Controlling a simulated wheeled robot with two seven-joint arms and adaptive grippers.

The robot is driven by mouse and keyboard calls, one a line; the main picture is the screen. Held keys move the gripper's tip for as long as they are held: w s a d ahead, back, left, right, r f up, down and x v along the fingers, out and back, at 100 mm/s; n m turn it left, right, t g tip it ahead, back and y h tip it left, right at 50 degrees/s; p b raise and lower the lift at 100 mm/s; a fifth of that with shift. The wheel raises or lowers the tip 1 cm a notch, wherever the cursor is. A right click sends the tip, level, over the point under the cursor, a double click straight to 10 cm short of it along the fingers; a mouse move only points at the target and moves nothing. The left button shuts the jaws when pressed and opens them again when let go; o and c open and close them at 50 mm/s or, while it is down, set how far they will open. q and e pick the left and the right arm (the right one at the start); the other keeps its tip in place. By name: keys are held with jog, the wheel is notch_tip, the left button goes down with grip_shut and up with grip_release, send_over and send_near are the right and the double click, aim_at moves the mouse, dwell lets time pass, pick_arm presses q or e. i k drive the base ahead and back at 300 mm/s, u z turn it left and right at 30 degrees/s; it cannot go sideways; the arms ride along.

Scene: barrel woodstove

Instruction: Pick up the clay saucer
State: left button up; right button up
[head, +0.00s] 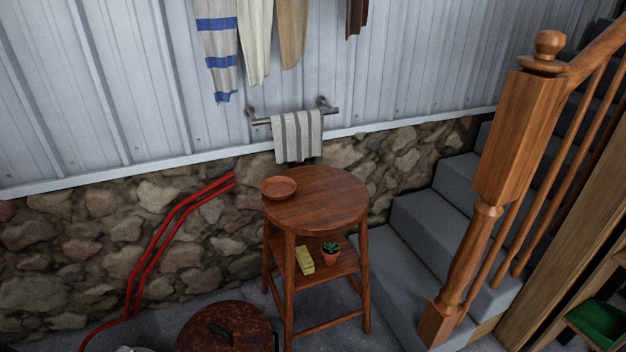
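The clay saucer (279,187) is a shallow reddish-brown dish. It sits upright on the left edge of a round wooden stool top (325,205), and its left side seems to reach slightly past the rim. Nothing covers it. Neither of my grippers shows in the head view.
The stool's lower shelf holds a small potted plant (330,251) and a yellowish block (305,260). A rusty round lid (224,330) is at the front left. Red pipes (160,245) run along the stone wall. Grey steps (430,215) and a wooden newel post (490,190) stand right.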

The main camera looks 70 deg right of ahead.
aim_at(275, 188)
jog(key=z, duration=0.85)
jog(key=i, duration=0.75)
jog(key=z, duration=0.8)
